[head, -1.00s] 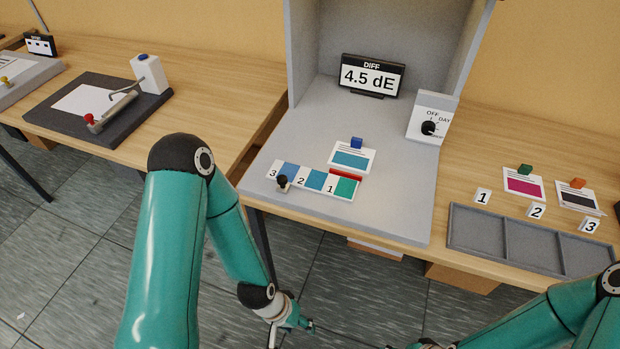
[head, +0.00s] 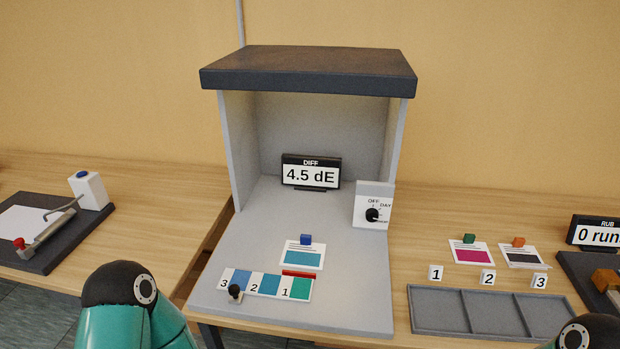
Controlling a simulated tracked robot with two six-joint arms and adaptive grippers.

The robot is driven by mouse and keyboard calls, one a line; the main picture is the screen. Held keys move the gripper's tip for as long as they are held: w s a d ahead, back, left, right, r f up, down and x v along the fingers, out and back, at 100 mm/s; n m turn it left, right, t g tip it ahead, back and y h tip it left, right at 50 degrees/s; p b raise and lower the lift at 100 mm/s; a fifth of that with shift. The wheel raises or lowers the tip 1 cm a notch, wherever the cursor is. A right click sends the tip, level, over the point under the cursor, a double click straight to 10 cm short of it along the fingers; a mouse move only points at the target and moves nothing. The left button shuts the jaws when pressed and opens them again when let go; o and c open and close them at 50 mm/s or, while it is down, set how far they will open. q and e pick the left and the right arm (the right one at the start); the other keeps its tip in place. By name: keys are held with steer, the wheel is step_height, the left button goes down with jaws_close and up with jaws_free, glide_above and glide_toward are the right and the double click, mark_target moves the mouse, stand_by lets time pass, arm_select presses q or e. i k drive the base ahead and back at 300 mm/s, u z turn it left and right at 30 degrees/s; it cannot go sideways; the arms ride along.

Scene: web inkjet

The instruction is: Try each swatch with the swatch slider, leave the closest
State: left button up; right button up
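The swatch slider (head: 272,285) is a white strip on the floor of the grey viewing booth. It bears blue and green swatches numbered 3, 2 and 1 from left to right. A small black knob (head: 235,291) stands at its left end. A red mark (head: 302,274) lies along its back edge near swatch 1. A sample card (head: 302,256) with a teal patch and a blue block (head: 306,239) lies just behind it. The DIFF display (head: 311,173) reads 4.5 dE. Only upper parts of my arms show at the lower edge; both grippers are out of view.
A dial box (head: 374,205) marked OFF and DAY stands at the booth's right. A three-compartment grey tray (head: 468,314), number tags and two cards (head: 469,251) lie on the right table. A dark board (head: 50,252) with a lever is at left.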

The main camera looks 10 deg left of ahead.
mark_target(238, 282)
steer(key=u, duration=1.5)
steer(key=i, duration=0.1)
steer(key=z, duration=2.8)
steer(key=k, duration=1.15)
steer(key=u, duration=0.9)
steer(key=i, duration=1)
steer(key=z, duration=0.05)
